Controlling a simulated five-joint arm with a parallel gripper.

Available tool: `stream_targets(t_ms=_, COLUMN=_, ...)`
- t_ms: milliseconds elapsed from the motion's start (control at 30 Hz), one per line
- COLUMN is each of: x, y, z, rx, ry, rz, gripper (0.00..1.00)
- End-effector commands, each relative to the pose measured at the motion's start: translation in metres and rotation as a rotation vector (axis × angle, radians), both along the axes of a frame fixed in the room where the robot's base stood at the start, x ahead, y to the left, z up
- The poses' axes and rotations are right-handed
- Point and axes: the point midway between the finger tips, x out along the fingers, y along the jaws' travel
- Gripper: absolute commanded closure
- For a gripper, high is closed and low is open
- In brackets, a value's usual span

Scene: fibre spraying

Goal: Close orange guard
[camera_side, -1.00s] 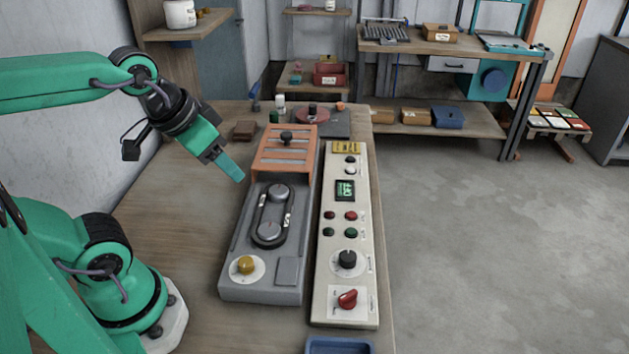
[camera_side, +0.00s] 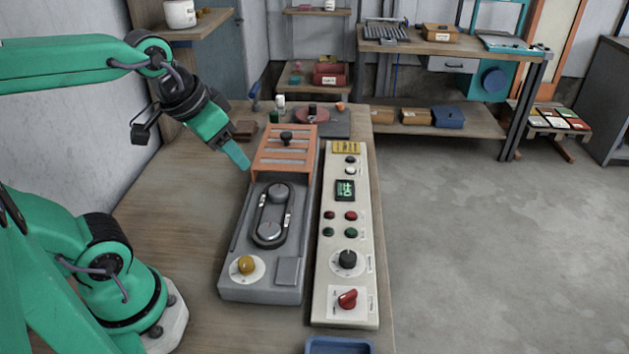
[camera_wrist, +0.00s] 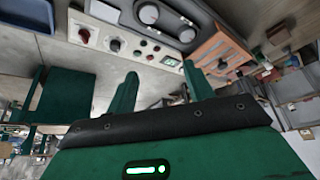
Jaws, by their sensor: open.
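The orange guard (camera_side: 286,150) is a slatted cover with a dark knob (camera_side: 287,137) on top. It sits at the far end of the grey machine (camera_side: 236,272), and the belt and two pulleys (camera_side: 271,214) in front of it lie uncovered. My gripper (camera_side: 242,165) is in the air just left of the guard, pointing down and right, apart from it. In the wrist view the two green fingers of my gripper (camera_wrist: 160,88) are spread with nothing between them, and the guard (camera_wrist: 219,47) shows at upper right.
A cream control panel (camera_side: 329,268) with buttons, dials and a small display stands right of the machine. A brown block (camera_side: 245,129) and small containers lie behind. A blue tray (camera_side: 340,345) is at the front edge. The bench left of the machine is clear.

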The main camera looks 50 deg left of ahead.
Motion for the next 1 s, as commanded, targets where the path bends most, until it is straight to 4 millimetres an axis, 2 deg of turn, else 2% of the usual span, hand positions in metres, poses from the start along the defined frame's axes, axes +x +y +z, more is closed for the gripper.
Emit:
stream_targets(t_ms=200, x=0.036, y=0.014, z=0.015, rx=0.015, ry=0.061, rz=0.006, gripper=0.48)
stream_targets(t_ms=500, x=0.091, y=0.040, z=0.026, rx=0.029, ry=0.150, rz=0.010, gripper=0.48)
stream_targets(t_ms=733, x=0.133, y=0.065, z=0.023, rx=0.032, ry=0.219, rz=0.011, gripper=0.48)
stream_targets(t_ms=1000, x=0.181, y=0.101, z=0.008, rx=0.027, ry=0.299, rz=0.010, gripper=0.48)
